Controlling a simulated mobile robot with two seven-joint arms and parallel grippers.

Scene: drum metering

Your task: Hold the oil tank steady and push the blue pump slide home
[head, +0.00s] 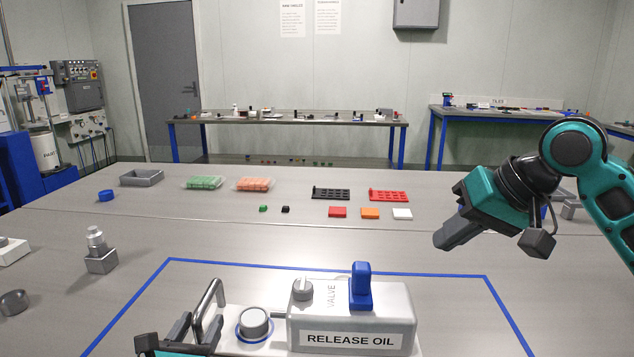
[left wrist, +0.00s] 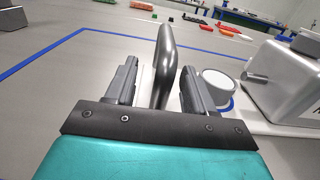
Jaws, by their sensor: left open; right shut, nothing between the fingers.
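The grey oil tank (head: 395,310), labelled "RELEASE OIL", stands at the front of the table; part of it shows in the left wrist view (left wrist: 285,85). The blue pump slide (head: 361,287) stands upright on the tank's top. A metal bar handle (head: 207,303) rises from the white base at the tank's left. My left gripper (head: 193,338) is open, with its fingers either side of this handle (left wrist: 164,65) and gaps showing. My right gripper (head: 447,238) is shut and empty, raised above the table to the right of and beyond the tank.
A grey valve knob (head: 302,290) sits left of the slide; a round cap (head: 254,323) stands on the base. Blue tape (head: 320,269) borders the area. Trays, coloured blocks and a grey fitting (head: 101,258) lie farther back and left. The table between tape and blocks is clear.

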